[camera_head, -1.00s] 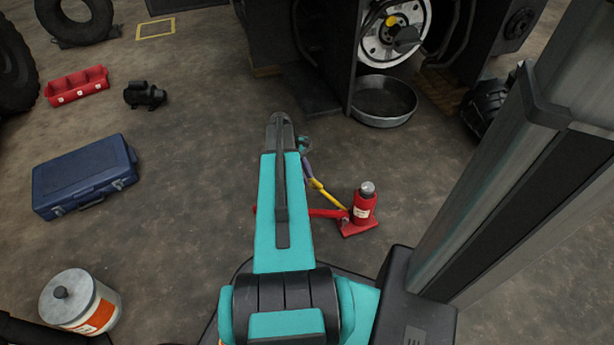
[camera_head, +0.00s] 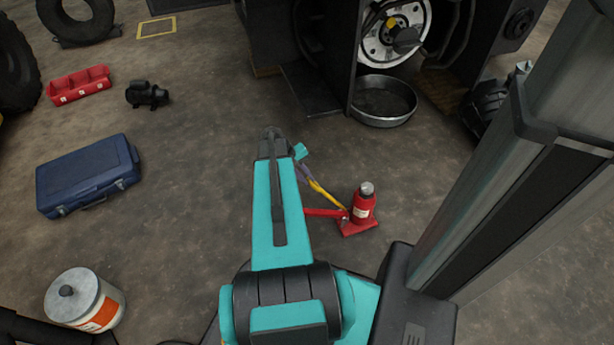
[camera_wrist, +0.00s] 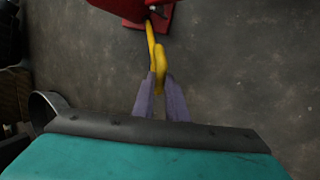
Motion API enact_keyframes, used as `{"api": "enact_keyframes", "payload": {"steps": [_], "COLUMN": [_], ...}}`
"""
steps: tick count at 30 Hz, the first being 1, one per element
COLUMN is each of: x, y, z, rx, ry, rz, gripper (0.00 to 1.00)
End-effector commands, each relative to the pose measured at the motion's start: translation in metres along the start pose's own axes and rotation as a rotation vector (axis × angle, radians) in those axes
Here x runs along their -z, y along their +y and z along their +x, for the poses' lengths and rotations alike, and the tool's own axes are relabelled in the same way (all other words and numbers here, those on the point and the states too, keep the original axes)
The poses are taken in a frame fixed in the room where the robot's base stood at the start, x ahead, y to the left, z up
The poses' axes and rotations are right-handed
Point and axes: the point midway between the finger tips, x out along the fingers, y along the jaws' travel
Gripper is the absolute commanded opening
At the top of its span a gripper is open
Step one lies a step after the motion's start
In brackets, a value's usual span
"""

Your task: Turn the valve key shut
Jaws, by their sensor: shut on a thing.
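A red bottle jack (camera_head: 360,212) with a grey top stands on the floor right of my arm. A yellow valve key (camera_head: 326,194) slants from the jack's base up to my gripper (camera_head: 304,173). In the wrist view the jack's red body (camera_wrist: 150,10) is at the top edge, and the yellow key (camera_wrist: 151,42) runs down from it. My gripper's two purple fingers (camera_wrist: 159,82) are shut on the key's near end. The joint between key and jack is too small to make out.
A round metal pan (camera_head: 383,113) lies beneath the wheel hub (camera_head: 395,35) at the back. A blue case (camera_head: 85,175) and a white canister (camera_head: 85,297) are at the left. A red bin (camera_head: 78,85) is farther back. Floor around the jack is mostly clear.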

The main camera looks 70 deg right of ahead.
Motion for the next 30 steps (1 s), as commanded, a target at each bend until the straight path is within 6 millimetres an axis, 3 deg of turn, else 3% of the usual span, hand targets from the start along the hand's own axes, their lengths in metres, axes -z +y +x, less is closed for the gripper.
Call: {"api": "enact_keyframes", "payload": {"steps": [30], "x": [-0.0017], "y": [-0.0103], "z": [0.0029], "rx": [-0.266], "ry": [0.142], "rz": [0.607], "gripper": [0.00]}}
